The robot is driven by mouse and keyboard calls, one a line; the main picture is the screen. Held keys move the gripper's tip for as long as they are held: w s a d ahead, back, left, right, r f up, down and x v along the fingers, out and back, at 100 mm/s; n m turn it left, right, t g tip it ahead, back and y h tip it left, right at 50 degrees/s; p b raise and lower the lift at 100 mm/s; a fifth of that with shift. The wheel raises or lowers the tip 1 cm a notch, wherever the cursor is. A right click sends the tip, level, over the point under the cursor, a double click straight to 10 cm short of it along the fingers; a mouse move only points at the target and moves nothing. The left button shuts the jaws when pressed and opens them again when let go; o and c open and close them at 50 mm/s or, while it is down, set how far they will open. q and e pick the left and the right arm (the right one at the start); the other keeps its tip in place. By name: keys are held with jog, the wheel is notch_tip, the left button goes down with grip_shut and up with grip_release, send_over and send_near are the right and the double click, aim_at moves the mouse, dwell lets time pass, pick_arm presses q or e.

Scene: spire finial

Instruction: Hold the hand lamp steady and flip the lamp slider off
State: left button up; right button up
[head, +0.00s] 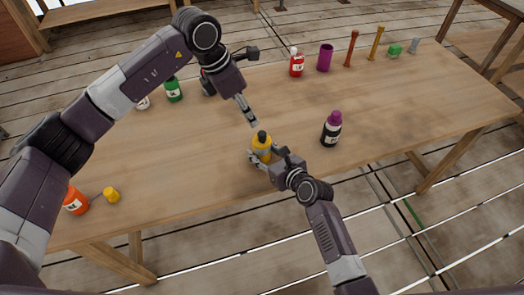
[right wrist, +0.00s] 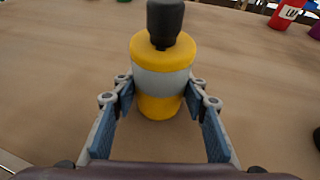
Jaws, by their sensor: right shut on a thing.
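The hand lamp (head: 261,151) looks like a yellow cylinder with a black top and stands upright near the table's front middle. In the right wrist view the lamp (right wrist: 163,55) shows a grey band round its middle. My right gripper (head: 258,157) is shut on it, with one blue-padded finger on each side, also seen in the right wrist view (right wrist: 160,103). My left gripper (head: 255,123) points down just above and left of the black top, apart from it. Its fingers look together and empty. I cannot make out the slider.
A dark bottle with a purple cap (head: 332,128) stands right of the lamp on the wooden table (head: 205,190). A red bottle (head: 296,64), a purple cup (head: 325,58) and several small items line the back. An orange bottle (head: 75,201) and yellow piece (head: 111,195) are front left.

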pick_arm(q)
jog(key=shift+s+d+f, duration=0.15)
jog(key=shift+s+d, duration=0.05)
jog(key=c, duration=0.4)
jog(key=s+d+h, duration=0.1)
jog(key=d, duration=0.1)
jog(key=s+d+f+g+h, duration=0.1)
jog(key=s+d+h, duration=0.1)
jog(key=d, duration=0.1)
jog(key=s+d+f+h, duration=0.1)
jog(key=s+d, duration=0.1)
jog(key=shift+d+f+n+g+h, duration=0.1)
jog(key=shift+d+n+g+h, duration=0.2)
jog(key=shift+n+h, duration=0.1)
grip_shut()
jog(key=s+d+r+n+t+h, duration=0.2)
jog(key=s+d+n+h, duration=0.2)
jog(key=n+h, duration=0.3)
jog(key=s+a+f+n+t+y, duration=0.2)
jog(key=a+f+n+t, duration=0.3)
jog(key=a+n+t, duration=0.1)
jog(key=s+a+f+n+t+y, duration=0.2)
jog(key=a+f+n+t, duration=0.3)
jog(key=a+n, duration=0.4)
jog(key=shift+s+f+n+t+y, duration=0.35)
jog(key=shift+s+t, duration=0.25)
jog(key=shift+s, duration=0.1)
